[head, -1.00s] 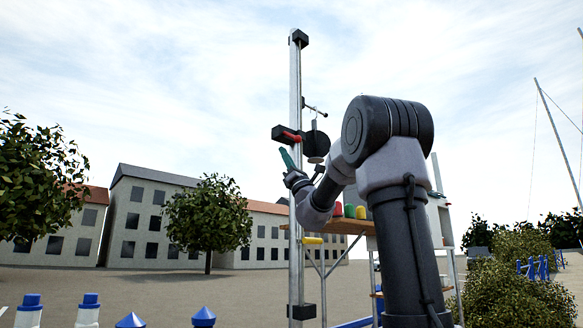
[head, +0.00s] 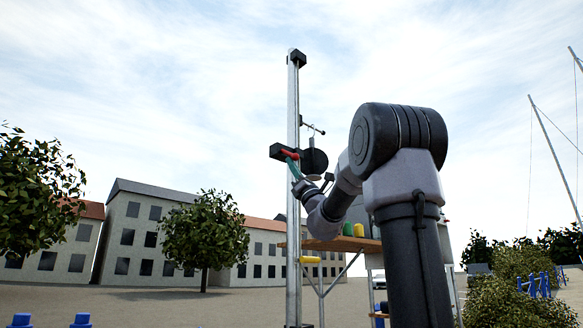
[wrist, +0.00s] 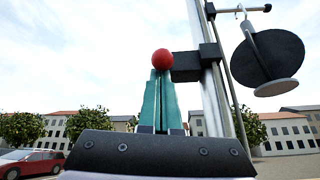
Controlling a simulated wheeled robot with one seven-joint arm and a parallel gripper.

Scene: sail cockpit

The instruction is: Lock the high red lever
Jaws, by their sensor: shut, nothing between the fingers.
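The high red lever (head: 291,155) sits on a black block (head: 277,151) on the upper part of a metal pole. In the wrist view its round red knob (wrist: 162,59) shows right at the fingertips, and the rest of the lever is hidden. My gripper (head: 288,159) has teal fingers and is shut and empty. Its tips are at the lever in the head view, just below it. The fingers also show in the wrist view (wrist: 161,76), upright and together below the knob. I cannot tell whether they touch it.
The metal pole (head: 293,110) rises in front of my arm. A black disc (head: 315,162) and a thin rod (head: 313,126) stick out to its right. A wooden shelf (head: 330,244) with small coloured objects is behind.

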